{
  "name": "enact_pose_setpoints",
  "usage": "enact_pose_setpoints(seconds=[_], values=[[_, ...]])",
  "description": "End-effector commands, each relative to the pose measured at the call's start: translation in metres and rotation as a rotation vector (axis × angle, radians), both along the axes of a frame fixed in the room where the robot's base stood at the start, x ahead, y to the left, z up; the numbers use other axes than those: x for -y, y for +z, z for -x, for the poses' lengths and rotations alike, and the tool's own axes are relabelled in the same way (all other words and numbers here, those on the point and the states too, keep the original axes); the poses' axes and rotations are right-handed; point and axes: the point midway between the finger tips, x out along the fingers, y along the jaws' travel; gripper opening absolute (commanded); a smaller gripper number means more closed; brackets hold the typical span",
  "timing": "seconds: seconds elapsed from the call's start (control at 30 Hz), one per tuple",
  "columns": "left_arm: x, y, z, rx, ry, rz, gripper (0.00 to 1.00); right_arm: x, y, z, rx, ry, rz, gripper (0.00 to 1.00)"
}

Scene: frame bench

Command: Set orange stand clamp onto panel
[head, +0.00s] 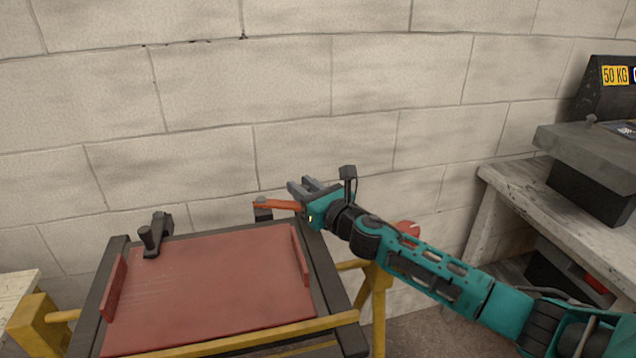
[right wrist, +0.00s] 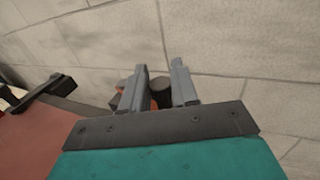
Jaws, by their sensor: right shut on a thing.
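The orange stand clamp (head: 278,204) is at the far right corner of the bench frame, its orange bar pointing left with a dark end piece. My right gripper (head: 307,187) is shut on it. In the right wrist view the clamp's orange part (right wrist: 127,99) and dark round part show at and between the fingers (right wrist: 160,85), which partly hide it. The red panel (head: 210,290) lies flat in the dark frame, left of and nearer than the clamp. I cannot tell whether the clamp touches the panel or frame. My left gripper is not in view.
A black clamp (head: 152,238) sits at the panel's far left edge. Yellow rails (head: 250,340) support the frame. A block wall (head: 240,90) stands close behind. A grey side bench (head: 530,196) with a dark machine is at the right. The panel's middle is clear.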

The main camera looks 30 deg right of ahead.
Motion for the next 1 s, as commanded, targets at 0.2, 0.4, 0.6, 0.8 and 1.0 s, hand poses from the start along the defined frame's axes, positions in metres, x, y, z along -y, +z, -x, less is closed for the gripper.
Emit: enact_pose_setpoints(seconds=[0.2, 0.4, 0.6, 0.8, 1.0], values=[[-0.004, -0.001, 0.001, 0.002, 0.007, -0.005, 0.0, -0.003, -0.001, -0.001, -0.002, -0.006, 0.002, 0.0], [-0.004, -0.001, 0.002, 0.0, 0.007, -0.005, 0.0, -0.002, -0.001, -0.001, -0.002, -0.006, 0.002, 0.36], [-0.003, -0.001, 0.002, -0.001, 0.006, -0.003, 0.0, -0.002, -0.001, -0.001, -0.001, -0.005, 0.002, 0.48], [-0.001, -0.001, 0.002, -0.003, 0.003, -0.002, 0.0, -0.002, -0.001, 0.001, -0.001, -0.005, 0.002, 0.48], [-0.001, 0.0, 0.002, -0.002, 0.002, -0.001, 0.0, 0.002, -0.002, 0.021, -0.002, -0.004, 0.004, 0.48]])
